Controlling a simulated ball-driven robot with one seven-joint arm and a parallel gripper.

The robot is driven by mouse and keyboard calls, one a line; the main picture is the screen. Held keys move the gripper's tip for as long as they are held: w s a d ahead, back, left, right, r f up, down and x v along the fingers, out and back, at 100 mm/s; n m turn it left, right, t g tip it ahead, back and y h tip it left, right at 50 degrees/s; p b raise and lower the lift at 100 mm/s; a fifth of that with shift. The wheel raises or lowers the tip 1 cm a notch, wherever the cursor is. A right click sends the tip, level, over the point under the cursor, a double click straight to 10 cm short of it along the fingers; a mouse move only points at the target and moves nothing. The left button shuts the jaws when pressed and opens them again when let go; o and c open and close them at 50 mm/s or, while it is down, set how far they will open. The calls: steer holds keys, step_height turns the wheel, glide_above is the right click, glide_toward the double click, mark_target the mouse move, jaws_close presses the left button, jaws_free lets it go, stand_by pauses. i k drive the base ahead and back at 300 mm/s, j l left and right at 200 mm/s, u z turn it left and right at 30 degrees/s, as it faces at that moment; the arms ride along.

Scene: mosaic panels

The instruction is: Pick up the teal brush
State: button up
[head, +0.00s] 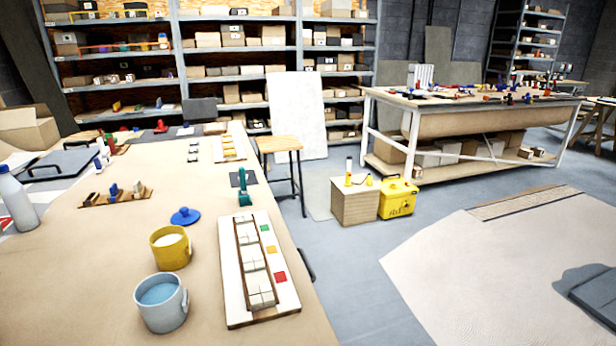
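A teal object that looks like the brush (244,190) stands near the right edge of the long worktable (90,250), in the middle distance of the head view. It seems upright, with its handle up, beside or in front of a dark flat piece (236,180). It is small in the picture, so its bristles cannot be made out. Nothing is touching it from above. My gripper is not in view.
A stool (279,144) and a box (354,205) stand right of the table.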

mark_target(241, 175)
steer(key=i+l+z, duration=0.2)
steer(key=i+z, duration=0.55)
steer(key=i, duration=0.2)
steer(key=i+l+u, duration=0.1)
steer(key=i+u, duration=0.15)
steer(key=i, duration=0.25)
steer(key=i+l+u, duration=0.2)
steer(key=i, duration=0.25)
steer(key=i+l+u, duration=0.25)
steer(key=i, duration=0.2)
